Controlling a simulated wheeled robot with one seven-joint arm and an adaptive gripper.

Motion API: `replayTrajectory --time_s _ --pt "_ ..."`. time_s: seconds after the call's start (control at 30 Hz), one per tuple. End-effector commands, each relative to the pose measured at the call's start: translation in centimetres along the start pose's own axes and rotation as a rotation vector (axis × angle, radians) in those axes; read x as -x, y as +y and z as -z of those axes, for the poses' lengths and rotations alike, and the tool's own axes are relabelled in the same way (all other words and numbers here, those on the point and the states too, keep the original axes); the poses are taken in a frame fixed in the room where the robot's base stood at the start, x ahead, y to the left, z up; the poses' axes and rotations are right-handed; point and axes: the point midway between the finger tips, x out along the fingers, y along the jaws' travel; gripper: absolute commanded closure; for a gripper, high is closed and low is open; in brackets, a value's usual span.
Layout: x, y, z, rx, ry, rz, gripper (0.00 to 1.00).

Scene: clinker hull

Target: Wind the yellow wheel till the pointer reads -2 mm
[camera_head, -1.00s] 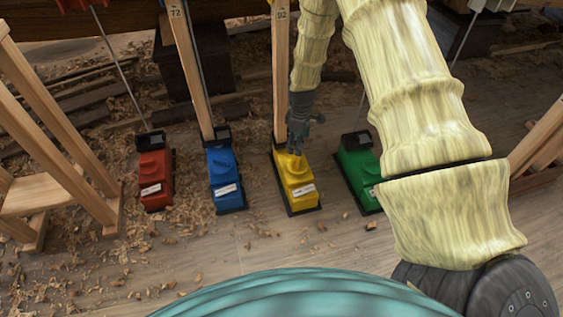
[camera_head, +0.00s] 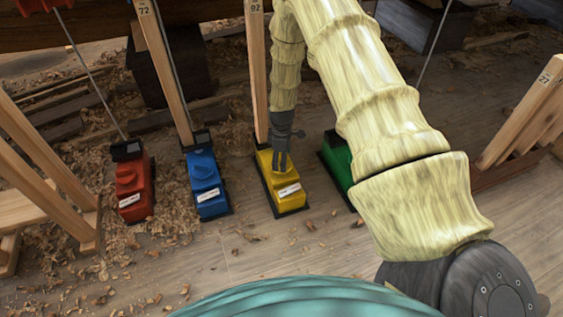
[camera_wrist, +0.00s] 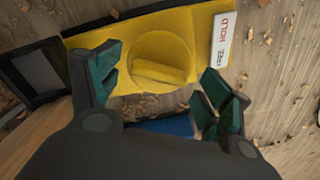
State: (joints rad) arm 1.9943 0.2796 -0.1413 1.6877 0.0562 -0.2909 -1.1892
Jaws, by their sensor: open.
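The yellow box (camera_head: 286,199) stands on the floor at the foot of a wooden post, with a white label on its front end. In the wrist view a round yellow wheel (camera_wrist: 160,62) with a raised grip bar sits on top of the yellow box (camera_wrist: 195,28). My gripper (camera_head: 281,165) is over the box's top and hides the wheel in the head view. In the wrist view my gripper (camera_wrist: 158,88) is open, its green-padded fingers on either side of the wheel; I cannot tell whether they touch it. No pointer reading is legible.
A blue box (camera_head: 206,188) and a red box (camera_head: 134,190) stand to the left. A green box (camera_head: 338,163) stands to the right, partly behind my arm. A wooden trestle (camera_head: 50,190) is at far left. Shavings litter the floor; the front floor is mostly clear.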

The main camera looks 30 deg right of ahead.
Motion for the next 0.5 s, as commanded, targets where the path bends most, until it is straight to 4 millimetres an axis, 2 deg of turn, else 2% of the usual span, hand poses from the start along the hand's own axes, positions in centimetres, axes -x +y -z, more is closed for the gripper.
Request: replayTrajectory --time_s 0.1,0.4,0.5 --pt "-0.57 0.03 0.03 0.001 0.0 -0.001 0.21" --pt "-0.64 0.04 0.04 0.0 0.001 -0.001 0.21" --pt "-0.64 0.05 0.03 0.0 0.001 -0.001 0.38"
